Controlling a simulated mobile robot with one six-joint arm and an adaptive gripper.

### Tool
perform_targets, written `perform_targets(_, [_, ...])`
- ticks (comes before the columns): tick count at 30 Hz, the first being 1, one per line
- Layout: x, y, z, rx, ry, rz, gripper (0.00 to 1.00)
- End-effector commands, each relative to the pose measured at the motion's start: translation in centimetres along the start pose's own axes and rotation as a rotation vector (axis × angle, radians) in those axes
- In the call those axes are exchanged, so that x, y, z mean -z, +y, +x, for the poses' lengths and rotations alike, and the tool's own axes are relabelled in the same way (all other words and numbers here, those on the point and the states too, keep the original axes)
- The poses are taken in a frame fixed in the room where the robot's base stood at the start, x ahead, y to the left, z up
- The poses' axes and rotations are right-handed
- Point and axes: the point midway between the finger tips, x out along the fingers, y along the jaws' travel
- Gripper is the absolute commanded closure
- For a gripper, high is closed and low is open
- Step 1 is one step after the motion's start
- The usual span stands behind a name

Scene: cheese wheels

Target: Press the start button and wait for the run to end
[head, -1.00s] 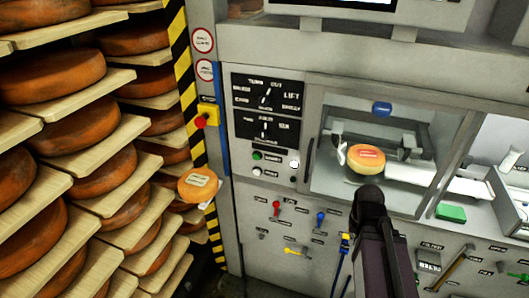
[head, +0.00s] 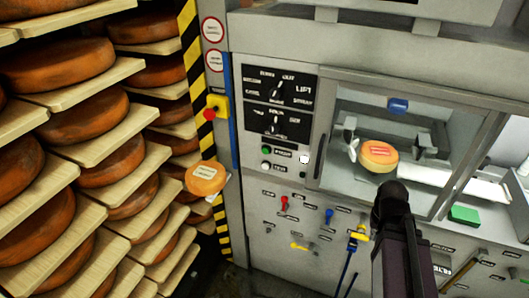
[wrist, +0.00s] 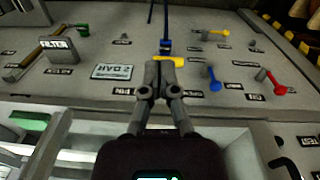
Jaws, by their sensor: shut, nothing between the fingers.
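A small green button (head: 266,149) sits on the machine's control panel, left of the glass window. A white button (head: 266,166) is below it and a larger white button (head: 304,159) is to its right. Their labels are too blurred to read, so I cannot tell which is the start button. My gripper (wrist: 160,77) is shut and empty in the wrist view, in front of the lower panel with its coloured levers. In the head view my dark arm shows at lower right, and I cannot make out the fingertips. The buttons are not visible in the wrist view.
A cheese wheel (head: 379,155) stands behind the window. Red (head: 285,202), blue (head: 329,214) and yellow (head: 301,247) levers stick out below the panel. A red stop knob on a yellow box (head: 217,107) is at left. Shelves of cheese (head: 67,118) fill the left side.

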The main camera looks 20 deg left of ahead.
Motion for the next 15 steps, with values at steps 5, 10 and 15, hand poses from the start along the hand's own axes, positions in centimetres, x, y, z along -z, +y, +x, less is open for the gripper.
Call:
perform_targets(5, [2.2, -2.2, -0.1, -0.054, 0.031, -0.053, 1.0])
perform_targets(10, [4.8, -5.7, -0.4, -0.126, 0.08, -0.129, 1.0])
perform_targets(15, [7.2, -9.9, -0.9, -0.198, 0.141, -0.212, 1.0])
